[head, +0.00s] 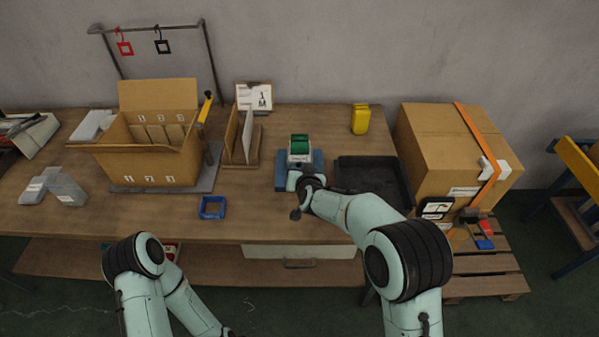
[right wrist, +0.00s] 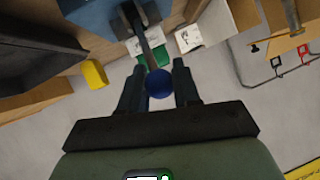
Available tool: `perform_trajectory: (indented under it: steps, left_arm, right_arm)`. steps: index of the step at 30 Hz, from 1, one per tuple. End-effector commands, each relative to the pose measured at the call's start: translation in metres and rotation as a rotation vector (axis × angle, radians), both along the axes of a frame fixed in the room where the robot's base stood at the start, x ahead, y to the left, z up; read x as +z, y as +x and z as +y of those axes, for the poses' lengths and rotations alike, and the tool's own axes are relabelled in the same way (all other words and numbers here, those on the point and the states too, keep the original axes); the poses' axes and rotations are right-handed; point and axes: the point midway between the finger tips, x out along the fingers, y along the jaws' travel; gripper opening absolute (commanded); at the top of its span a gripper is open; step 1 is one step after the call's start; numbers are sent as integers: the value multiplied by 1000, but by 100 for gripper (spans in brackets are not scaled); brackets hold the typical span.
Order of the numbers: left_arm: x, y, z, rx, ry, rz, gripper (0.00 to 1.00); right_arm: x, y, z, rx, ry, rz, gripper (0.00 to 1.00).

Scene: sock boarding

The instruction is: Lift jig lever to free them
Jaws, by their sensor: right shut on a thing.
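The jig (head: 282,183) has a blue base and stands on the bench in front of my right arm. A green piece (head: 299,141), perhaps the socks, sits at its top with white below. In the right wrist view the jig's dark lever (right wrist: 139,27) ends in a round blue knob (right wrist: 160,84). My right gripper (right wrist: 157,74) is shut on this knob, with one finger on each side. In the head view my right gripper (head: 296,186) is small at the jig's front and partly hidden by its wrist. My left gripper is out of view.
A black tray (head: 372,166) lies right of the jig, with a yellow object (head: 360,119) behind it. An upright board stand (head: 240,158) and an open carton (head: 150,163) are to the left. A small blue frame (head: 212,215) lies near the front edge.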

Motion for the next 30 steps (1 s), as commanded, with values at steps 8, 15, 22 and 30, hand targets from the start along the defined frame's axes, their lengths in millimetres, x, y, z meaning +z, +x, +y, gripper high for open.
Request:
perform_trajectory:
  steps: [8, 15, 22, 30]
  left_arm:
    - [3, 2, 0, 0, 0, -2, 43]
    - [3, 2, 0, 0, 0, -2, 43]
    - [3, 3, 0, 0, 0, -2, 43]
    - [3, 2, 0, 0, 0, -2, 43]
  right_arm:
    - [8, 3, -1, -4, 2, -12, 0]
    - [9, 3, -1, -4, 2, -12, 0]
    - [8, 3, -1, -3, 2, -10, 56]
    - [6, 1, 0, -2, 0, -6, 56]
